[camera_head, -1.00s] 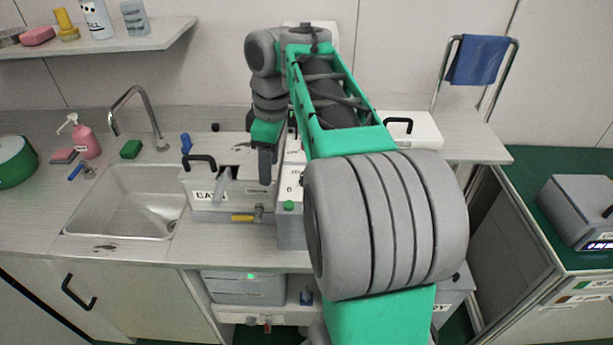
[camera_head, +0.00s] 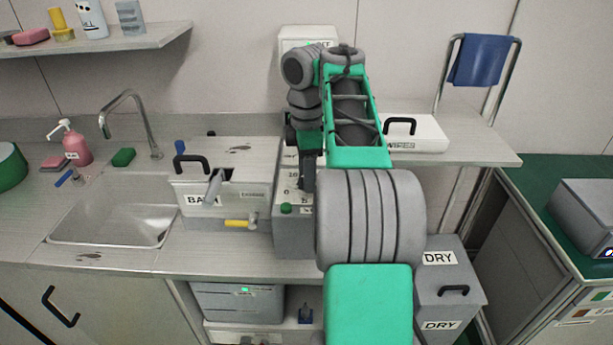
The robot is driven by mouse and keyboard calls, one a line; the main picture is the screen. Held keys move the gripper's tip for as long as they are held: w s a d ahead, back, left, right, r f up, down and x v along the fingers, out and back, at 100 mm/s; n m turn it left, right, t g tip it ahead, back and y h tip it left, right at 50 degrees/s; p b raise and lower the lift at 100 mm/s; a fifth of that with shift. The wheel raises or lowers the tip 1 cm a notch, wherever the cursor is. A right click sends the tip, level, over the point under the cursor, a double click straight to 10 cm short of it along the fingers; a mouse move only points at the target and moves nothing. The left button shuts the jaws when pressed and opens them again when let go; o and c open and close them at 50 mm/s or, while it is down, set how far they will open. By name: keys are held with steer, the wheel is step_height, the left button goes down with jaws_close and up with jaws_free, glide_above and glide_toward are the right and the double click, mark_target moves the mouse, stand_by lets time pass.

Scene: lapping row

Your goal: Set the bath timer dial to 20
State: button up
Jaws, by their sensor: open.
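The grey timer box (camera_head: 291,239) stands on the counter just right of the bath. Its sloped top panel shows a few printed marks, a "0" among them, and a green button (camera_head: 286,208) sits at its lower front edge. My gripper (camera_head: 308,188) points down over the right part of this panel, with my arm reaching in from the front right. The jaws are open, though they look narrow from here. The dial itself is hidden behind the gripper and arm, so its setting cannot be read. I cannot tell whether the fingers touch it.
The bath (camera_head: 222,195) has a black lid handle, a grey lever and a yellow-handled valve (camera_head: 240,223). A sink (camera_head: 115,215) lies left. A white box (camera_head: 415,138) with a black handle stands right. DRY bins (camera_head: 450,270) stand below, and a blue cloth (camera_head: 480,60) hangs on a rail.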

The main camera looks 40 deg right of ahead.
steer(key=shift+c, duration=0.3)
jaws_close()
